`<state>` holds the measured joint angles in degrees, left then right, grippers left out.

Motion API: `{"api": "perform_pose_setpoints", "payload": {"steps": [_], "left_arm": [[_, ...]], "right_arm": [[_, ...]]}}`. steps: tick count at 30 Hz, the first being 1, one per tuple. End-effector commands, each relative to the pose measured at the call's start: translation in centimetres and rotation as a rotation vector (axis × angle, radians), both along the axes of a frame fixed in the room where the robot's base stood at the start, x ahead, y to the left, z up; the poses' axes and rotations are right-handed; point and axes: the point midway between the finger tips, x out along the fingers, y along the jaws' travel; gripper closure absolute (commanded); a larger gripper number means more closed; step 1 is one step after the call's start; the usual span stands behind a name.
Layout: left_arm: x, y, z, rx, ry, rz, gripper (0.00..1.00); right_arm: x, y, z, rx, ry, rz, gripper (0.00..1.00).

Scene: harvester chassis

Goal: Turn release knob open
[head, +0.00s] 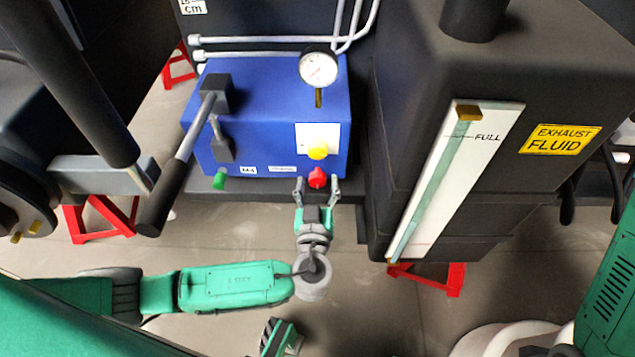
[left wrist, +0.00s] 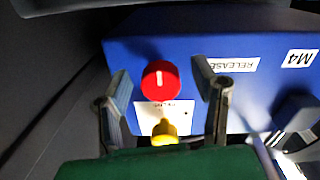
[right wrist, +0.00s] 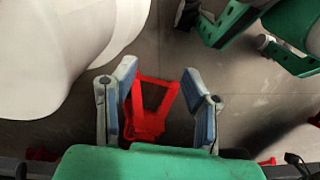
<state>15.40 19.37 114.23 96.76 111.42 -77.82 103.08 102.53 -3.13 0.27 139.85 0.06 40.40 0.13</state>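The red release knob (head: 317,177) is on the lower front of the blue box (head: 262,150), beside a small label that reads RELEASE (left wrist: 232,65) in the left wrist view. A white line marks the red knob's face (left wrist: 160,80). My left gripper (head: 317,187) is open in front of it, one finger on each side. In the left wrist view both fingers (left wrist: 160,88) stand apart from the knob, with gaps on both sides. My right gripper (right wrist: 158,75) is open and empty above the floor.
A yellow knob (head: 317,150) sits just above the red one, and a green knob (head: 220,178) to the left. A long black-gripped lever (head: 180,165) juts out from the box. A dark tank (head: 400,150) stands close on the right. Red stands (right wrist: 148,110) are on the floor.

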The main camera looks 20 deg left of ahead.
Motion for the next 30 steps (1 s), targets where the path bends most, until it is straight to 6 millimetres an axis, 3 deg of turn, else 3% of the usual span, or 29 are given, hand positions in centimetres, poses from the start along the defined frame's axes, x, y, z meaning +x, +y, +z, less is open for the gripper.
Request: {"api": "perform_pose_setpoints", "payload": {"steps": [8, 21, 30], "left_arm": [[-0.8, -0.2, 0.2, -0.001, -0.003, 0.000, 0.47], [-9.2, -2.4, 0.0, -0.001, 0.002, 0.000, 0.47], [-11.5, -3.0, 0.0, 0.000, 0.000, 0.000, 0.47]], "right_arm": [[-0.1, 0.0, 0.1, 0.000, -0.001, 0.000, 0.60], [-0.1, 0.0, 0.1, 0.000, -0.002, 0.000, 0.60], [-0.1, 0.0, 0.1, 0.000, -0.002, 0.000, 0.60]]}}
